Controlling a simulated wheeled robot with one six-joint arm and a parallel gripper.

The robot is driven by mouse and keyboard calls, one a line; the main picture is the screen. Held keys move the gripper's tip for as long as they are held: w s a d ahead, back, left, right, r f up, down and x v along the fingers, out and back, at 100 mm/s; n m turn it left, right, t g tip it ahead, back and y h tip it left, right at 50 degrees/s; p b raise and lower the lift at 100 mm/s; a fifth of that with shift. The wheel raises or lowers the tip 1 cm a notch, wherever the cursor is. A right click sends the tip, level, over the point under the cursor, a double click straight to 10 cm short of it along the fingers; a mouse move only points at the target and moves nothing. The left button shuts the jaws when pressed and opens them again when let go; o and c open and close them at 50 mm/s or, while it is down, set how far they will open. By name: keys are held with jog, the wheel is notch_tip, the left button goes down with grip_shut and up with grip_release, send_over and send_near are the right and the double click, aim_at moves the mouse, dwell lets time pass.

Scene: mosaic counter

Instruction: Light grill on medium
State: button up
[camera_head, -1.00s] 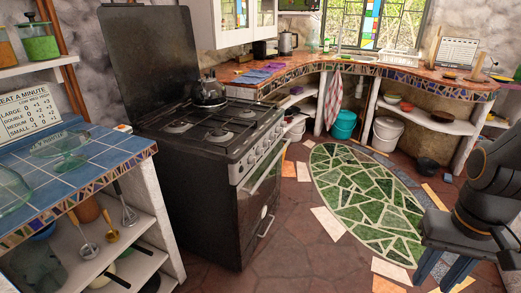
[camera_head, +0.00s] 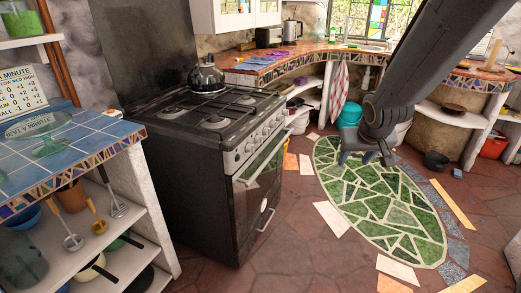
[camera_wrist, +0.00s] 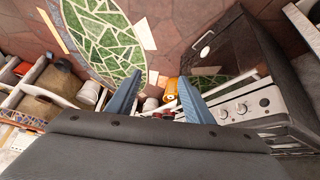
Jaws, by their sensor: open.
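The black grill cooker (camera_head: 215,150) stands at left of centre in the head view, its hob on top and oven door shut. A row of silver knobs (camera_head: 263,135) runs along the top of its front. Two knobs show close in the wrist view (camera_wrist: 240,108), right of the fingers; their markings are too small to read. A dark kettle (camera_head: 207,77) sits on a rear burner. My gripper (camera_head: 368,158) is open and empty, in the air right of the cooker and apart from it. Its two blue fingers (camera_wrist: 160,80) are spread in the wrist view.
A blue-tiled counter (camera_head: 100,135) with shelves of utensils stands left of the cooker. A curved mosaic counter (camera_head: 300,60) runs behind. An oval green mosaic (camera_head: 385,205) lies in the floor. The floor before the cooker is clear. A teal bucket (camera_head: 350,115) stands beneath the rear counter.

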jog(key=w+a+f+n+t+y+b, duration=0.1)
jog(key=w+a+n+t+y+b, duration=0.2)
jog(key=w, duration=0.7)
jog(key=w+a+f+t+y+b, duration=0.15)
jog(key=w+a+b, duration=0.25)
jog(key=w, duration=0.6)
jog(key=w+a+f+n+t+y+b, duration=0.1)
jog(key=w+a+n+t+y+b, duration=0.2)
jog(key=w, duration=0.6)
jog(key=n+g+y+b, duration=0.6)
jog(key=g+y+b, duration=0.3)
jog(key=y, duration=0.1)
send_near(260, 140)
jog(key=b+x, duration=0.1)
jog(key=x, duration=0.7)
jog(key=shift+w, duration=0.3)
jog(key=shift+d+f, duration=0.1)
jog(key=c, duration=1)
jog(key=shift+c, duration=0.2)
